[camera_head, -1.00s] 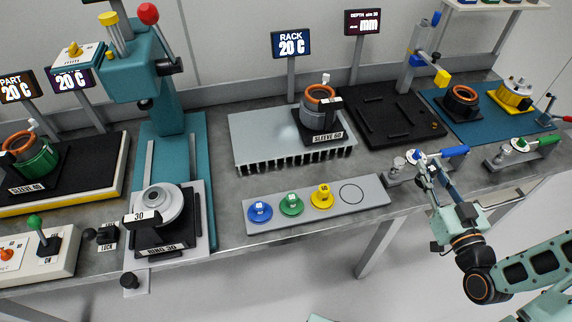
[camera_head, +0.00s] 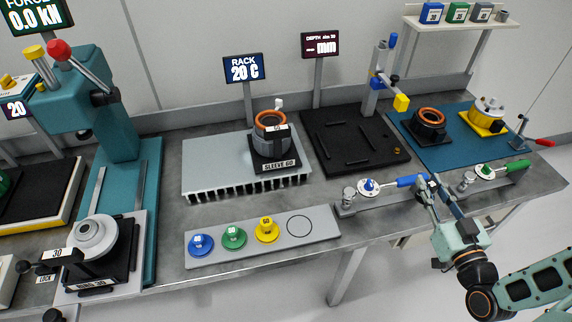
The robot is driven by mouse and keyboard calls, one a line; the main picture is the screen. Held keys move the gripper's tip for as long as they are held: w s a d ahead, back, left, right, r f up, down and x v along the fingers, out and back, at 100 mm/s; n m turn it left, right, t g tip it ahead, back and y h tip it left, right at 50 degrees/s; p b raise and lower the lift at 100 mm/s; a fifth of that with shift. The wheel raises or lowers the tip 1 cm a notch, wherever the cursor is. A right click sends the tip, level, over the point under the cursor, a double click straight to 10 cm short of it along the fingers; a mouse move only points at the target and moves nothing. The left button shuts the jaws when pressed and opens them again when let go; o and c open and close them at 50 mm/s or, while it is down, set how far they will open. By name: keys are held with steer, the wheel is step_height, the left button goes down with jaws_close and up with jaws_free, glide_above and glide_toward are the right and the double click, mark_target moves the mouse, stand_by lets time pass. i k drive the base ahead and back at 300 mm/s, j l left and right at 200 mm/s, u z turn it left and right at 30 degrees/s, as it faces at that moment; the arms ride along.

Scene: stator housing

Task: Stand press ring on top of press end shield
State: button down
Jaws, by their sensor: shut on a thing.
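The press (camera_head: 118,125) stands at the left. Under it a pale grey stepped ring-like part (camera_head: 95,235) sits on a dark nest labelled RING 30; I cannot tell for sure where the press ring ends and the press end shield begins. No ring shows in the gripper.
A grey tray (camera_head: 215,262) holds blue, green and yellow knobbed discs and an empty outlined circle. A finned rack (camera_head: 215,165) bears a dark SLEEVE 60 block. A black plate (camera_head: 350,150) lies behind.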

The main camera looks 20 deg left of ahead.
mark_target(85, 228)
steer(key=i+l+u, duration=0.25)
steer(key=l, duration=0.3)
steer(key=u, duration=2.1)
